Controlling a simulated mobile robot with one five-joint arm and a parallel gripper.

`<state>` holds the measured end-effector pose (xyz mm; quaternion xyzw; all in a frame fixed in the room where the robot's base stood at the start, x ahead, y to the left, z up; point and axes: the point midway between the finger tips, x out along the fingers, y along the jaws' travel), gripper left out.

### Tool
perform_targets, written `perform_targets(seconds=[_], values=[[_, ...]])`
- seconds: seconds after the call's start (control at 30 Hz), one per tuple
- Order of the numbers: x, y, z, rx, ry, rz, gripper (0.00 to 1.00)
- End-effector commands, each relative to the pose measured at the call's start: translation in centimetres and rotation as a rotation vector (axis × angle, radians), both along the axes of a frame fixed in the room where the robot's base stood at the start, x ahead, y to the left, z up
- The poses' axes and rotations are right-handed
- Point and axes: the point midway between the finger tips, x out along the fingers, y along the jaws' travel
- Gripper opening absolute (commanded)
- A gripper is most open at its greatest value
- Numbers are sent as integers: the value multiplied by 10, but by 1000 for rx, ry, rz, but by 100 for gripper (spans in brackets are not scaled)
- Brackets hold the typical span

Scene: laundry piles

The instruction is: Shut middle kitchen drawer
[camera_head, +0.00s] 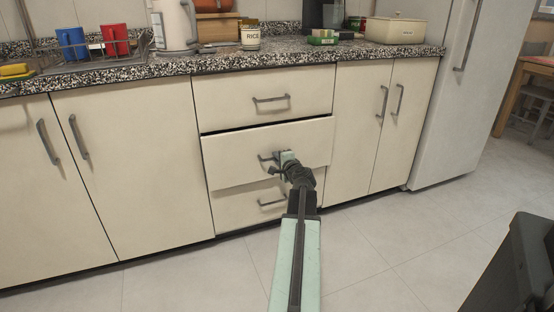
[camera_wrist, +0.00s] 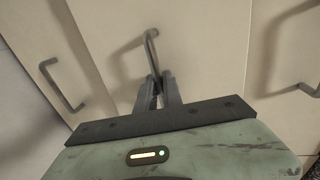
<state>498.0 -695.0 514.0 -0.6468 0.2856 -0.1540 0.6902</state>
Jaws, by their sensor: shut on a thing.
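The middle drawer (camera_head: 228,160) of the cream cabinet is slightly open in the head view. Its front stands out a little from its neighbours, with a dark gap along its top edge. My gripper (camera_head: 281,158) is at its grey bar handle (camera_head: 265,158) and hides the handle's right part. In the wrist view, my gripper (camera_wrist: 157,88) has its two fingers closed around one end of the handle (camera_wrist: 151,50); the rest of the bar extends beyond the fingertips.
The top drawer (camera_head: 285,97) and bottom drawer (camera_head: 240,209) look shut. Cupboard doors (camera_head: 130,165) flank the drawers. The speckled counter (camera_head: 200,64) above holds a kettle (camera_head: 174,25), a rice jar (camera_head: 250,37) and a cream box (camera_head: 396,30). A fridge (camera_head: 455,120) stands right.

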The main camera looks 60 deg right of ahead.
Motion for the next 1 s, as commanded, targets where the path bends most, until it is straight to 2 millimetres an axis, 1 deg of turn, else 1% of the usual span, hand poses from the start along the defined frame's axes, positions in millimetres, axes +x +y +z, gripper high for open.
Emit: perform_targets(seconds=[0.07,0.13,0.3,0.4,0.6,0.63,0.67,0.87,1.0], values=[[2,0,0,1,0,3,0],[7,-4,0,1,0,4,0],[29,-21,0,1,1,5,0],[34,-24,0,1,0,4,0],[34,-23,0,1,-2,2,0],[34,-24,0,1,-2,2,14],[34,-24,0,1,-2,2,20],[33,-23,1,1,-3,1,20],[21,-14,4,0,-2,1,20]])
